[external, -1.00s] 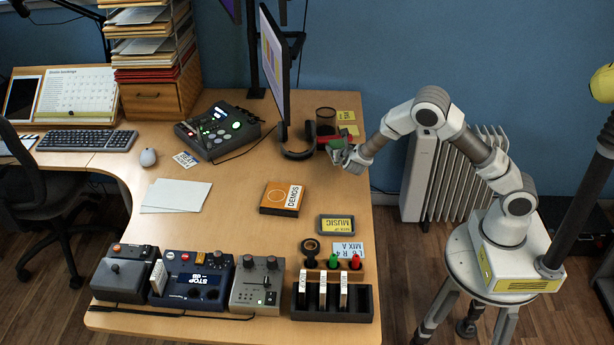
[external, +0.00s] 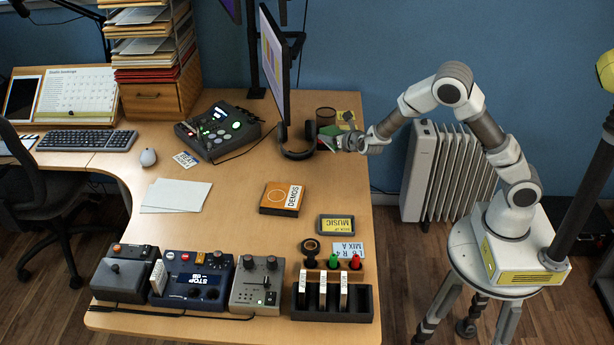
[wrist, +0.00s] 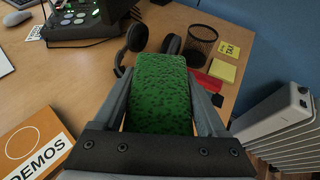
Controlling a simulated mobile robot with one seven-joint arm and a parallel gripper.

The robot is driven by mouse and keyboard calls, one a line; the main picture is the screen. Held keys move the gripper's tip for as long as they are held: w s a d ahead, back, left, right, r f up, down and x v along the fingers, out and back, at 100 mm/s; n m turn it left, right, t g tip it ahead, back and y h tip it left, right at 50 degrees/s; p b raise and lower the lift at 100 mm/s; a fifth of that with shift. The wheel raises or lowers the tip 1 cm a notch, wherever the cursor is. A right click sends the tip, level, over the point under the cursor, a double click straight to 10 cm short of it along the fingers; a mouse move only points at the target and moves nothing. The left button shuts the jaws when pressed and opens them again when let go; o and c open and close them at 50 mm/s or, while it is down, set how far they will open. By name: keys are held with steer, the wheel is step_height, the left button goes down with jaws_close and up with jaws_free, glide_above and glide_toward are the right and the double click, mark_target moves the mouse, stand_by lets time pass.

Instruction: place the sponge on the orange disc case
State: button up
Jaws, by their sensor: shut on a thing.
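A green speckled sponge (wrist: 158,95) is between the two fingers of my gripper (wrist: 160,110) in the wrist view. My gripper is shut on it. In the external view my gripper (external: 347,140) is at the desk's right edge near the back, with the sponge (external: 331,131) showing as a small green patch. The orange disc case (external: 280,199) lies flat on the desk, left of and nearer the camera than my gripper. It has a white strip reading DEMOS. The case also shows at the lower left of the wrist view (wrist: 32,143). Nothing lies on it.
Headphones (external: 297,152) and a mesh cup (external: 326,115) stand by the monitor (external: 274,65). A music card tray (external: 336,225) and a slotted rack (external: 332,308) lie nearer the front. A radiator (external: 447,175) stands right of the desk. The desk around the case is mostly clear.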

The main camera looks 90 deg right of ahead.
steer(key=w+a+n+t+y+p, duration=0.1)
steer(key=w+a+n+t+y, duration=0.15)
steer(key=w+a, duration=0.6)
glide_above(280, 195)
steer(key=shift+h, duration=0.25)
step_height(280, 195, down, 6)
steer(key=shift+s+d+r, duration=0.1)
steer(key=shift+s+d, duration=0.05)
steer(key=shift+f, duration=0.45)
steer(key=shift+f+b, duration=0.4)
steer(key=shift+f, duration=1.3)
steer(key=shift+f, duration=0.15)
steer(key=o, duration=1.3)
steer(key=shift+c, duration=0.2)
